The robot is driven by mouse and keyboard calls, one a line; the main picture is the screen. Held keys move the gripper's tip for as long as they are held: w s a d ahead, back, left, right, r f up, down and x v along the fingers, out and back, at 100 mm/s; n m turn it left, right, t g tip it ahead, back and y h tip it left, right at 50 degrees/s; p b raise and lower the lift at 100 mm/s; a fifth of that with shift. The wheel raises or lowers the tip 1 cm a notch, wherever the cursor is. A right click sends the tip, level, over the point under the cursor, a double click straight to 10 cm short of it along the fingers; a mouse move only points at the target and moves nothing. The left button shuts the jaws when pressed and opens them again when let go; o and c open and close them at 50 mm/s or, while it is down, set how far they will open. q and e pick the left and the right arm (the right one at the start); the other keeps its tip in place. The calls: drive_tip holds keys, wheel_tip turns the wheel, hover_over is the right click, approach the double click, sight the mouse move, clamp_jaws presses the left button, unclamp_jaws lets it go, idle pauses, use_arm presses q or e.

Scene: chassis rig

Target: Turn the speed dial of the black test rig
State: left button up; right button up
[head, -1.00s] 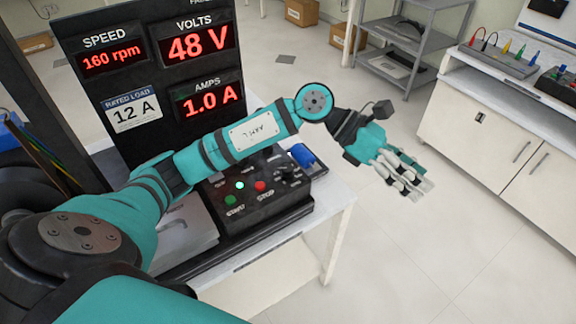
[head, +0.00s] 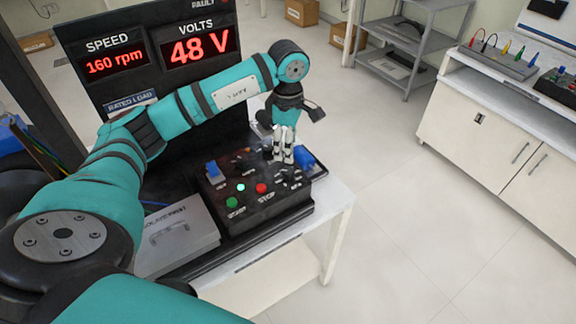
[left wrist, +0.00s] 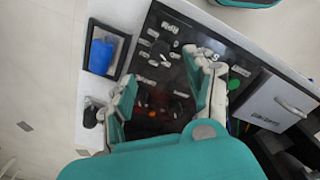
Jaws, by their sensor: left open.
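The black test rig has a control box (head: 240,212) on a white bench, with a lit green button (head: 240,187) and a red button (head: 261,188). The speed dial (left wrist: 160,48) looks like a dark knob ringed by white marks in the left wrist view. In the head view it is at the box's right end, small and hard to make out. My left gripper (head: 283,158) points down above the box's back right part, open and empty. In the left wrist view its fingers (left wrist: 167,72) are spread over the panel, with the dial just beyond the tips. My right gripper is out of view.
The rig's display board (head: 115,95) reads 160 rpm and 48 V; my arm hides the amps display. Floor to the right is clear.

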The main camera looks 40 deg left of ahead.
sight(288, 170)
use_arm(q)
wheel_tip(288, 170, down, 9)
drive_tip(key=shift+f+p, duration=0.1)
drive_tip(key=shift+p, duration=0.65)
drive_tip(key=shift+d, duration=0.1)
clamp_jaws()
